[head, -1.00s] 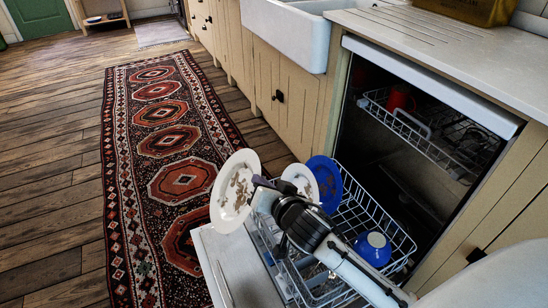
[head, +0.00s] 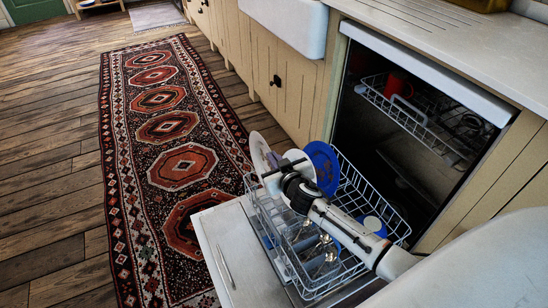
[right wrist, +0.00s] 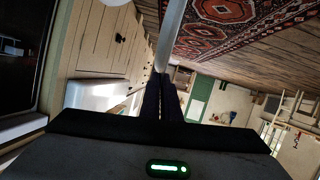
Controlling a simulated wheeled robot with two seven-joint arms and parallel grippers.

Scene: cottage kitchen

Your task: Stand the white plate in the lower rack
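The white plate (head: 259,153), with brown stains, stands close to upright at the far left end of the lower rack (head: 348,262). My right gripper (head: 270,176) is at its near edge, and the fingers (right wrist: 165,98) look closed on its rim. In the right wrist view the plate (right wrist: 169,45) shows edge-on as a thin pale strip between the fingertips. Whether its lower edge touches the rack is hidden. A second white plate (head: 299,160) and a blue plate (head: 323,165) stand just right of it. My left gripper is not in view.
A blue bowl (head: 374,226) and several pieces of cutlery (head: 322,250) are in the lower rack. The open dishwasher door (head: 226,250) lies beneath. The upper rack (head: 405,115) holds a red mug (head: 398,84). A counter is above; a patterned rug (head: 180,165) lies left.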

